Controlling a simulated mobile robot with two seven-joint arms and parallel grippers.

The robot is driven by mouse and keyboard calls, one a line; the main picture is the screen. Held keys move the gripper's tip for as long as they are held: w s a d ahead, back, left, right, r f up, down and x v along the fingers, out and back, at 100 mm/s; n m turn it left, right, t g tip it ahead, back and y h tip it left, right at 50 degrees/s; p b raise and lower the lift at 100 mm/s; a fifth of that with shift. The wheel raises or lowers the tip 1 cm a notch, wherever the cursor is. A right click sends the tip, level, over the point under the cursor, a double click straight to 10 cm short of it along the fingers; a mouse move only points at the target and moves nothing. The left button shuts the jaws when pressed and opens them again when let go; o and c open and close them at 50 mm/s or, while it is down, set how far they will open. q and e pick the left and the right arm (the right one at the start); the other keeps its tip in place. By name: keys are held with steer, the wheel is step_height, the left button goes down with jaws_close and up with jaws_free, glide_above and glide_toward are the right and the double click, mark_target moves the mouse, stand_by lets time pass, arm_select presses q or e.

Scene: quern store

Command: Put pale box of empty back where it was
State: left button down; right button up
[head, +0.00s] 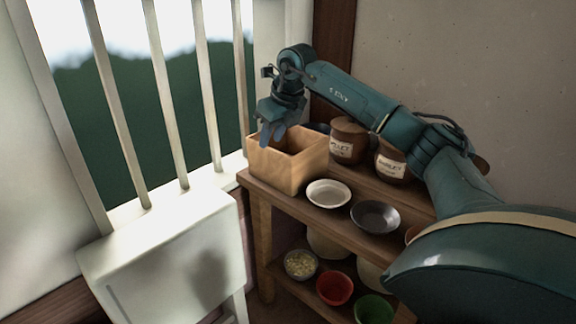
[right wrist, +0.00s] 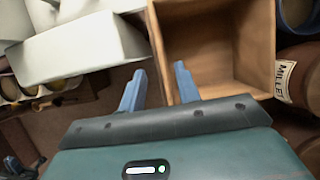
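The pale wooden box (head: 290,172) stands at the left end of the top shelf of a brown rack, against the window side. It also shows in the right wrist view (right wrist: 230,50), where its open inside looks empty. My right gripper (head: 268,138) points down at the box's left rim. In the right wrist view my right gripper (right wrist: 160,72) is open, one finger on each side of a box wall, with gaps showing between the fingers and the wall. My left gripper is not in view.
Behind the box stand a millet jar (head: 346,141) and a barley jar (head: 392,165). A white bowl (head: 328,193) is close to its right, then a dark bowl (head: 375,217). Several bowls, including a red one (head: 334,288), sit lower. A white block-like stand (head: 170,262) is at left.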

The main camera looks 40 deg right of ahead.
mark_target(270, 148)
steer(key=b+x, duration=0.2)
steer(key=x, duration=0.3)
steer(key=shift+d+f+b, duration=0.2)
steer(key=shift+f+b, duration=0.1)
steer(key=shift+f, duration=0.05)
steer(key=shift+w+f, duration=0.1)
steer(key=shift+f, duration=0.05)
arm_select(q)
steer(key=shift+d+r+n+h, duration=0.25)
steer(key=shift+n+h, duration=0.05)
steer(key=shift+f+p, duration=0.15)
steer(key=shift+p, duration=0.15)
arm_select(e)
steer(key=shift+f, duration=0.2)
jaws_close()
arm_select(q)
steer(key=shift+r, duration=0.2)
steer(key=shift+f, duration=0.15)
arm_select(e)
steer(key=shift+r, duration=0.1)
stand_by(0.6)
